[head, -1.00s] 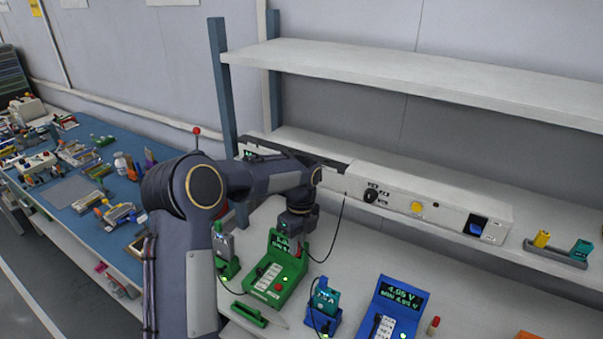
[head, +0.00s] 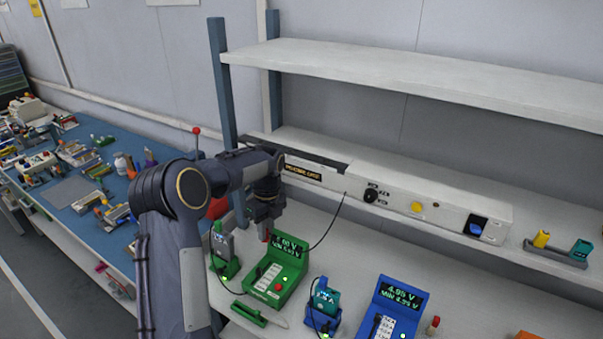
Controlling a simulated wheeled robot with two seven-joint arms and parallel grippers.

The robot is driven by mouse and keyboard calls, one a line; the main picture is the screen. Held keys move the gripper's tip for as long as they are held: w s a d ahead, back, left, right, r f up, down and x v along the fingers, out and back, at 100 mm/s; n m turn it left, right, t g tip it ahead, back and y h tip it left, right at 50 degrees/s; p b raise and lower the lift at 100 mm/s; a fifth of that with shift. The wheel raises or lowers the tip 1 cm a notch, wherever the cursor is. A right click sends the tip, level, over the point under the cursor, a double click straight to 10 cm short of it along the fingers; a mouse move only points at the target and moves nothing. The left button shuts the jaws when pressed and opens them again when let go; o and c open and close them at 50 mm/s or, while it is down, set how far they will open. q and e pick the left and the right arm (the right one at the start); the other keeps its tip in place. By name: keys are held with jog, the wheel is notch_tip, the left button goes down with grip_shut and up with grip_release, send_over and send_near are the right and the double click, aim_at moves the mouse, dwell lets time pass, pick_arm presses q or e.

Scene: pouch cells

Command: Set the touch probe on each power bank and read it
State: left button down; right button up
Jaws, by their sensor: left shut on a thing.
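My left gripper (head: 267,222) is shut on a small reddish thing (head: 268,236), held above the back left edge of the green meter (head: 278,270). Most of this thing is hidden, so I cannot tell whether it is the touch probe. The green meter has a lit display. A grey upright unit (head: 222,243) stands in a green holder left of it. A teal unit (head: 326,297) stands in a blue holder, right of the green meter. The blue meter (head: 398,308) at the lower right reads about 4.95 V. My right gripper is not in view.
A small red-topped piece (head: 433,325) stands right of the blue meter. A flat green piece (head: 248,313) lies in front of the green meter. Behind runs a long white panel (head: 425,205) under a shelf (head: 440,84). Black cables hang near the meters.

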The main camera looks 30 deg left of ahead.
pick_arm(q)
send_near(228, 236)
jog(key=shift+s+a+f, duration=0.1)
jog(key=shift+s+a, duration=0.1)
jog(key=shift+s, duration=0.1)
dwell(0.6)
jog(key=shift+f+b, duration=0.9)
jog(key=shift+f, duration=1.6)
jog(key=shift+s+f, duration=0.1)
jog(key=shift+f, duration=0.4)
jog(key=shift+r, duration=0.15)
jog(key=shift+r+p, duration=1)
jog(key=r, duration=0.1)
jog(key=w+r, duration=0.1)
jog(key=r, duration=0.1)
jog(key=shift+d+r, duration=0.1)
jog(key=shift+r, duration=0.25)
